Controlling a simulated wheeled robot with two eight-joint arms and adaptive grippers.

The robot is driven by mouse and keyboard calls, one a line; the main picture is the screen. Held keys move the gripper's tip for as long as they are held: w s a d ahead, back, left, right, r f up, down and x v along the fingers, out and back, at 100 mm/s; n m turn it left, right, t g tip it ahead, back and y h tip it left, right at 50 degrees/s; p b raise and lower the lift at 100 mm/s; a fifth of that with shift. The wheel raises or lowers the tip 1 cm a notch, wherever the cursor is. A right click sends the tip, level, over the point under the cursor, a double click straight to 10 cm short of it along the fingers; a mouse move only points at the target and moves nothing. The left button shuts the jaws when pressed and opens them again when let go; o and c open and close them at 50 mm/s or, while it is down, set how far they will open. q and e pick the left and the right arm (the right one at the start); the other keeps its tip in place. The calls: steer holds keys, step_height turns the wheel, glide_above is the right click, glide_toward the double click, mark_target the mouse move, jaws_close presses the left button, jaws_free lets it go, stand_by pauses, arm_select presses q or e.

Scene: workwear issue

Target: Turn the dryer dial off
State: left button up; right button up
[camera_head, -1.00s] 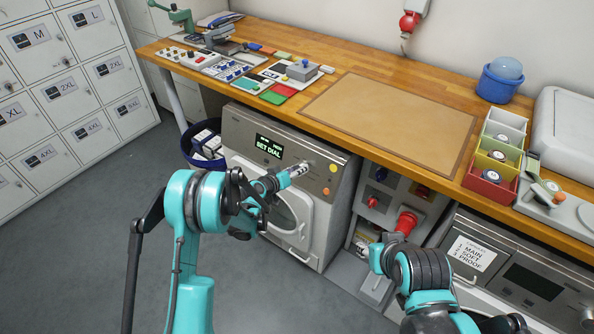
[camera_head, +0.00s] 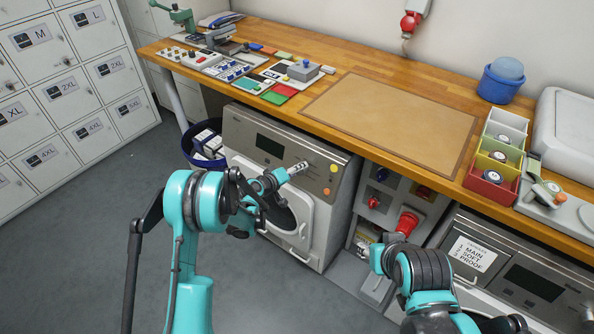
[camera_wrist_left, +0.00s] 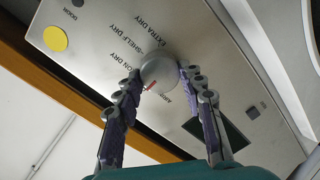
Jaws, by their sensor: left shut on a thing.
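The dryer (camera_head: 325,215) stands under the worktop, with its front panel facing me. Its round silver dial (camera_wrist_left: 158,70) shows in the left wrist view, with a red mark on its lower edge. Labels such as extra dry and shelf dry ring it; the label near the red mark is partly hidden. My left gripper (camera_head: 298,168) is shut on the dial, one finger on each side, as the left wrist view (camera_wrist_left: 160,78) also shows. The dryer display (camera_head: 270,146) is dark.
A yellow button (camera_wrist_left: 55,38) sits on the panel away from the dial. The worktop edge (camera_head: 350,148) runs just above the dryer. A blue bin (camera_head: 203,145) stands left of it, and a panel with a red plug (camera_head: 407,222) stands right.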

arm_select(q)
steer(key=o, duration=1.2)
steer(key=shift+c, duration=0.2)
steer(key=v, duration=1.2)
